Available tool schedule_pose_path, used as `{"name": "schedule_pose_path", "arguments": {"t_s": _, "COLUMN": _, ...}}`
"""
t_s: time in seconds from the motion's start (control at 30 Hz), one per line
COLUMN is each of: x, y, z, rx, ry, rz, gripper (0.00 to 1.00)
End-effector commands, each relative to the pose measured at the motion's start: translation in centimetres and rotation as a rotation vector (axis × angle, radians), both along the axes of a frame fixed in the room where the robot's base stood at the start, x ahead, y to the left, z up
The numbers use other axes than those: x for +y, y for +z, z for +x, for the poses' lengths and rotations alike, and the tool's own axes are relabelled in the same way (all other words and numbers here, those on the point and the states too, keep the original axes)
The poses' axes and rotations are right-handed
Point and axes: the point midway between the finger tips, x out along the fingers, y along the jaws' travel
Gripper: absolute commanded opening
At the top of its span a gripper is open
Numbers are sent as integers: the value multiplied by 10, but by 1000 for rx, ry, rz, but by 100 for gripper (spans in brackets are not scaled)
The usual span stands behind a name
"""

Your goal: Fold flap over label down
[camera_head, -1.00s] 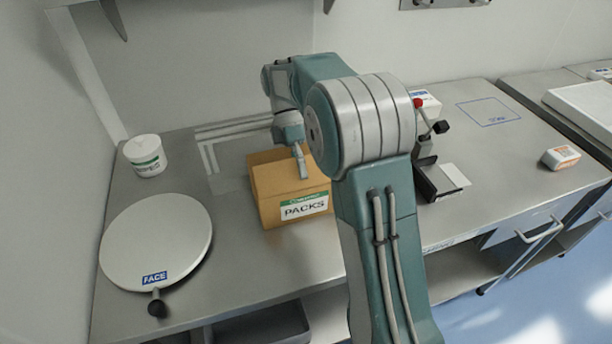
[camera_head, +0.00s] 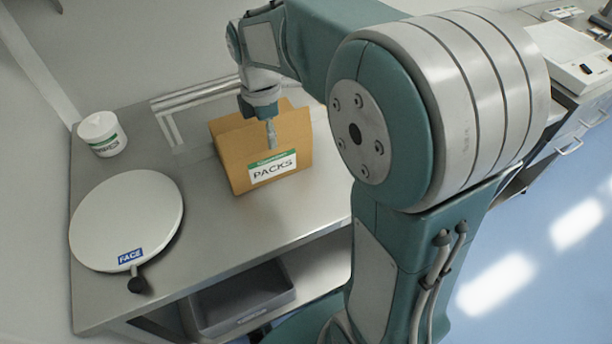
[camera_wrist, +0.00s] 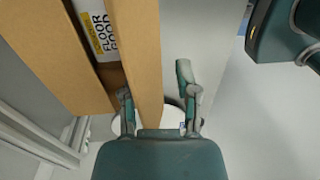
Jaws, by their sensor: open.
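A brown cardboard box (camera_head: 232,172) stands on the steel bench with a white and green PACKS label (camera_head: 272,167) on its front side. Cardboard stands upright above the label, and most of the box's inside is hidden in the head view. My gripper (camera_head: 271,135) points down at the cardboard above the label. In the wrist view, a long cardboard flap (camera_wrist: 138,55) runs between the two open fingers of my gripper (camera_wrist: 158,100). I cannot tell whether either finger touches it. A printed item reading FLOOR (camera_wrist: 98,25) lies inside the box, left of the flap.
A round white FACE disc (camera_head: 125,215) with a dark knob lies left of the box. A white tub (camera_head: 102,134) stands at the back left. A grey bin (camera_head: 240,300) sits on the shelf below. My arm hides the bench to the right.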

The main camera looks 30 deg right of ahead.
Motion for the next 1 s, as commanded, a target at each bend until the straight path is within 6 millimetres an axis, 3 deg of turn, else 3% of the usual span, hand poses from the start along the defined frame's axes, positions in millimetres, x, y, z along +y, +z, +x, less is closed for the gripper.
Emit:
{"name": "schedule_pose_path", "arguments": {"t_s": 0.17, "x": 0, "y": 1, "z": -6, "rx": -114, "ry": 0, "rz": 0, "gripper": 40}}
{"name": "schedule_pose_path", "arguments": {"t_s": 0.8, "x": 0, "y": 99, "z": -6, "rx": -111, "ry": 0, "rz": 0, "gripper": 40}}
{"name": "schedule_pose_path", "arguments": {"t_s": 0.9, "x": 0, "y": 111, "z": -8, "rx": -111, "ry": -7, "rz": -1, "gripper": 40}}
{"name": "schedule_pose_path", "arguments": {"t_s": 1.0, "x": 0, "y": 110, "z": -19, "rx": -136, "ry": -92, "rz": -1, "gripper": 40}}
